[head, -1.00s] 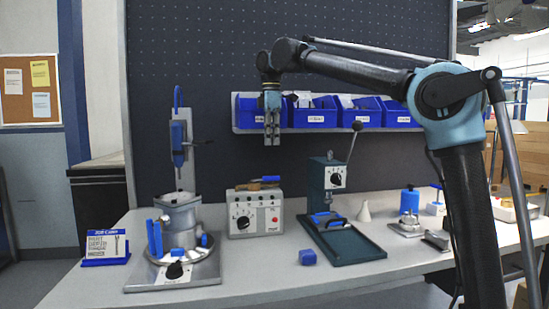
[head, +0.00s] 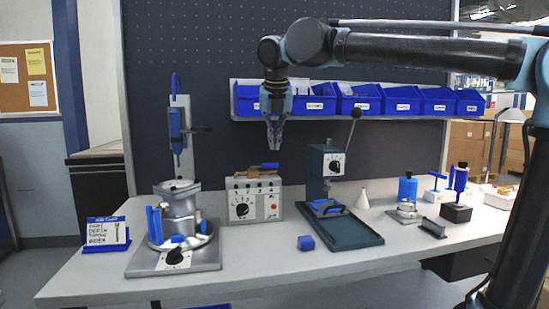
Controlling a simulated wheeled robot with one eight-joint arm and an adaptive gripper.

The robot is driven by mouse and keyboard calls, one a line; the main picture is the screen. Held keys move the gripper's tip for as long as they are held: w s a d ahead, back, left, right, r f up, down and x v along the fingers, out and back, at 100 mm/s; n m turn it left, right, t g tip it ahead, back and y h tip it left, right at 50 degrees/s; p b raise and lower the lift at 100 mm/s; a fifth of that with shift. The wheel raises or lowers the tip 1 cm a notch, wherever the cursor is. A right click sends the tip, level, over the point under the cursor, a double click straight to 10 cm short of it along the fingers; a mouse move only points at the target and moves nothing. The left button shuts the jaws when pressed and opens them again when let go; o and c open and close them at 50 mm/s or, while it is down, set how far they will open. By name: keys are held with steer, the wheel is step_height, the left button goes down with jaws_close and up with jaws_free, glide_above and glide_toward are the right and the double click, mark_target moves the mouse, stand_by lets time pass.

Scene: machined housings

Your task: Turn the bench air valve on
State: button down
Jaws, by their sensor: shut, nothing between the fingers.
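A small brass-coloured fitting with a blue lever (head: 266,166), which looks like the air valve, lies on top of a grey control box (head: 239,210) at the back of the bench. The lever appears roughly level; whether this means on or off I cannot tell. My gripper (head: 275,147) points down above the box and a little right of the lever in the picture. Its fingers are shut and empty, with a visible gap to the lever.
A fixture with blue clamps on a metal base (head: 140,262) stands left. Blue bins (head: 360,104) hang behind my arm. The bench front (head: 270,270) is mostly clear.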

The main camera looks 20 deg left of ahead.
mark_target(273, 164)
steer(key=x, duration=0.3)
steer(key=w+x, duration=0.1)
steer(key=x, duration=0.6)
steer(key=shift+w+a+r, duration=0.15)
steer(key=shift+w+a, duration=0.75)
steer(key=shift+w, duration=0.35)
steer(key=shift+w, duration=0.1)
steer(key=shift+w+a+r, duration=0.1)
steer(key=shift+w+a, duration=0.1)
steer(key=shift+w, duration=0.55)
steer(key=shift+d, duration=0.1)
